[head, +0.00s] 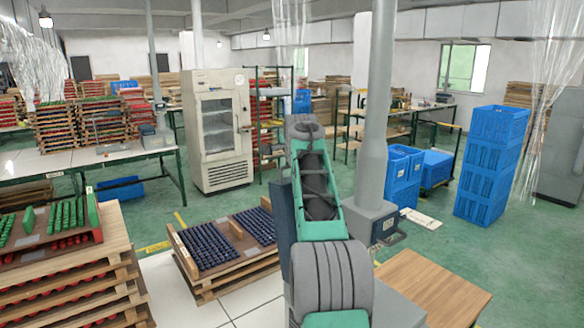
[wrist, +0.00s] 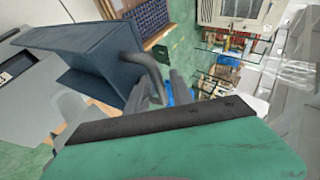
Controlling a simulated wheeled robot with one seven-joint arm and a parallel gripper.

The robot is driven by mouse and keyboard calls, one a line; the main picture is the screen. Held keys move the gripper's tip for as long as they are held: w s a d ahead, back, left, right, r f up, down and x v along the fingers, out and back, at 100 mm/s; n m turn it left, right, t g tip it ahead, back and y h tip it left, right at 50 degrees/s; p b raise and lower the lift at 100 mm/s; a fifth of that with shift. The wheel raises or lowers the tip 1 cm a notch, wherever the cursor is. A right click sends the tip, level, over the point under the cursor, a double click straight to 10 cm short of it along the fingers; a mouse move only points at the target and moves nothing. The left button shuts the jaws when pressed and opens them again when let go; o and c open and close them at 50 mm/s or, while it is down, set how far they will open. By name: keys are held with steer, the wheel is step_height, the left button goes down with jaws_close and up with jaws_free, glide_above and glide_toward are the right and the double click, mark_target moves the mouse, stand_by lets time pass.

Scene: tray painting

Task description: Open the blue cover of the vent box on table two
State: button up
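The vent box (head: 361,214) is a grey box at the foot of a grey pipe on the near table, partly behind my arm in the head view. Its blue cover (head: 284,215) shows there as a dark upright slab left of my arm. In the wrist view the blue cover (wrist: 85,45) stands out at an angle from the grey box (wrist: 30,105), with a gap between them. A curved grey handle (wrist: 150,70) sticks out from it. My gripper (wrist: 160,95) has its fingers close on both sides of the handle's end and looks shut on it. The head view hides the fingertips.
A tray of dark bottles (head: 226,240) on wooden pallets stands left of my arm. Stacked pallets (head: 75,285) fill the lower left. A wooden board (head: 432,290) lies at the lower right. Blue crates (head: 492,165) stand behind, with green floor around them.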

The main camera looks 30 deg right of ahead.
steer(key=shift+f, duration=0.25)
steer(key=b+v, duration=0.2)
steer(key=v, duration=0.6)
steer(key=shift+w+r, duration=0.1)
steer(key=shift+r, duration=0.05)
